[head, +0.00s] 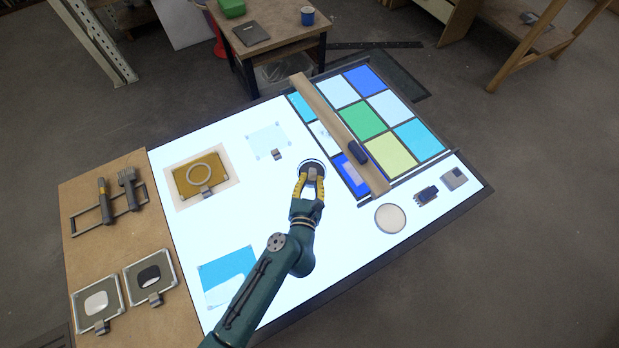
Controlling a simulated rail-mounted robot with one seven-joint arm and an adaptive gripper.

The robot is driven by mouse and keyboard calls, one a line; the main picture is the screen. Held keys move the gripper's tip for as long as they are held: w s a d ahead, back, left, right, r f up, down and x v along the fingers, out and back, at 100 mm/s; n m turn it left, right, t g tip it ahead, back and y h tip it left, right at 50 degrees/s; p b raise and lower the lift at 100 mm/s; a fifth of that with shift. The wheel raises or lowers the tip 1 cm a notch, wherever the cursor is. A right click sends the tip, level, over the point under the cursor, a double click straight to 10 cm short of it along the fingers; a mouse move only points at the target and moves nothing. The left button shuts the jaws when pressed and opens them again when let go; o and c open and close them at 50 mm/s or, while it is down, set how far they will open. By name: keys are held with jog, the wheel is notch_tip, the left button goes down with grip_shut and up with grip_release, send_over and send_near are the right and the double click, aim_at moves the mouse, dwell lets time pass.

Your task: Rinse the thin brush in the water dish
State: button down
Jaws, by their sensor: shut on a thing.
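My gripper (311,182) points away from me over the light table, its yellow fingers shut on a dark grey blocky piece (316,169). I cannot tell whether this is the thin brush's handle; any lower part is hidden. A round dish with a dark rim (301,164) lies under or just behind the fingers, mostly covered. I cannot tell whether the piece touches it. Another round, pale dish (390,218) with a grey rim sits to the right.
A wooden bar (322,108) with a dark block (357,151) crosses the coloured glass panes (366,120) behind my gripper. A framed amber pane (187,181) lies left. Small dark pieces (426,195) lie right.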

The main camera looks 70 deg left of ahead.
aim_at(311, 175)
jog(key=shift+p, duration=0.6)
jog(key=shift+s, duration=0.1)
jog(key=shift+s+d+r+p, duration=0.15)
jog(key=shift+d+r+p, duration=0.25)
jog(key=shift+r+p, duration=0.25)
jog(key=shift+s+d+r+p, duration=0.1)
jog(key=shift+d+r+p, duration=0.25)
jog(key=shift+r+p, duration=0.3)
jog(key=shift+s+d+r+p, duration=0.15)
jog(key=shift+d+r+p, duration=0.25)
jog(key=shift+r+p, duration=0.25)
notch_tip(311, 175, up, 4)
jog(key=p, duration=0.5)
jog(key=shift+r, duration=0.2)
jog(key=shift+f, duration=0.15)
